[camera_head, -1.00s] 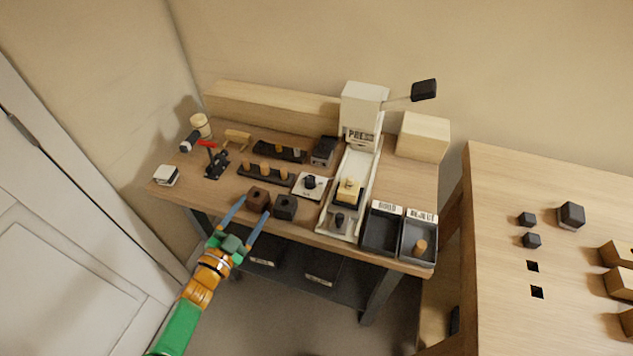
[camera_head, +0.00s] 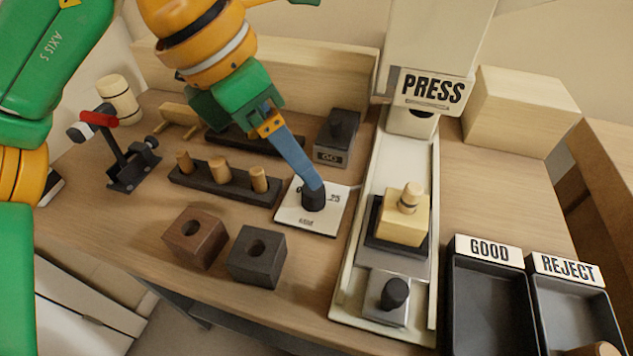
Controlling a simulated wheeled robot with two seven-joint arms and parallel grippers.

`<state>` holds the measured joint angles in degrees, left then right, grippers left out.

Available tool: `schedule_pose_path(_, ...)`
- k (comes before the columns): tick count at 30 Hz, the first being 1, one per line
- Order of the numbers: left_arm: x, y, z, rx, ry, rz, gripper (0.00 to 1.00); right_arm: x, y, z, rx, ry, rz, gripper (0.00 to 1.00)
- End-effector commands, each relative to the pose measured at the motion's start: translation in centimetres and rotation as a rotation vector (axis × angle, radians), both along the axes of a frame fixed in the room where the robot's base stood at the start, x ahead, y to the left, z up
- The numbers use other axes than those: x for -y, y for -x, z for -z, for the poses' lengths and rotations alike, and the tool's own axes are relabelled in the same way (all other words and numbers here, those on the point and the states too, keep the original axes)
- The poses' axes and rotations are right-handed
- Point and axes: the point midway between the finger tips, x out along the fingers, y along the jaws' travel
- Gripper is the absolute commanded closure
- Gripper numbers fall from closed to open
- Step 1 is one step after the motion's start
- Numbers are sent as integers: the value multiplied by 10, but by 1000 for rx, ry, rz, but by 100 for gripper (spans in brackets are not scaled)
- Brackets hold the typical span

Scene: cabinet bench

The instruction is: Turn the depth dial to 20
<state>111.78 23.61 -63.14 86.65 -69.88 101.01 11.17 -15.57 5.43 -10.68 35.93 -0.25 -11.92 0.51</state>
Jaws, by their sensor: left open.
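The dial is a white square plate (camera_head: 305,222) with a short black knob (camera_head: 313,201) on the bench, left of the press. Small dark marks are printed on the plate, too small to read surely, and the knob's pointing direction cannot be made out. My left gripper (camera_head: 312,186) comes down from the upper left with its blue fingers at the top of the knob. One finger mostly hides the other, and contact with the knob cannot be judged. The gripper is open. My right gripper is out of view.
The press (camera_head: 430,90) and its pale rail (camera_head: 350,285) stand right of the dial. Two drilled blocks, brown (camera_head: 196,238) and black (camera_head: 257,256), sit in front. A peg rack (camera_head: 225,186) and a box marked 60 (camera_head: 336,138) are close by. GOOD (camera_head: 487,252) and REJECT (camera_head: 566,270) trays are at right.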

Motion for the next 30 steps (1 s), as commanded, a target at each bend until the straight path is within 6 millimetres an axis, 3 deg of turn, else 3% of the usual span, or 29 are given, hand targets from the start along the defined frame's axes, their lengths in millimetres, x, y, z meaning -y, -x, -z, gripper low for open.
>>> schedule_pose_path(3, -6, -2, 11, 42, -52, -12, 31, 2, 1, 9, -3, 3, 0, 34)
schedule_pose_path(12, 14, -11, 58, 39, -46, -10, 31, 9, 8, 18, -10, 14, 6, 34)
schedule_pose_path(21, 17, -12, 64, 37, -43, -10, 31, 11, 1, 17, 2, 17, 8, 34)
schedule_pose_path(23, 17, -12, 64, 37, -43, -10, 45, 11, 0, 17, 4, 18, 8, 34)
schedule_pose_path(29, 17, -12, 64, 38, -42, -10, 99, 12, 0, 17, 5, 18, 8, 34)
schedule_pose_path(30, 17, -12, 64, 37, -42, -10, 100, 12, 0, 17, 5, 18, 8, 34)
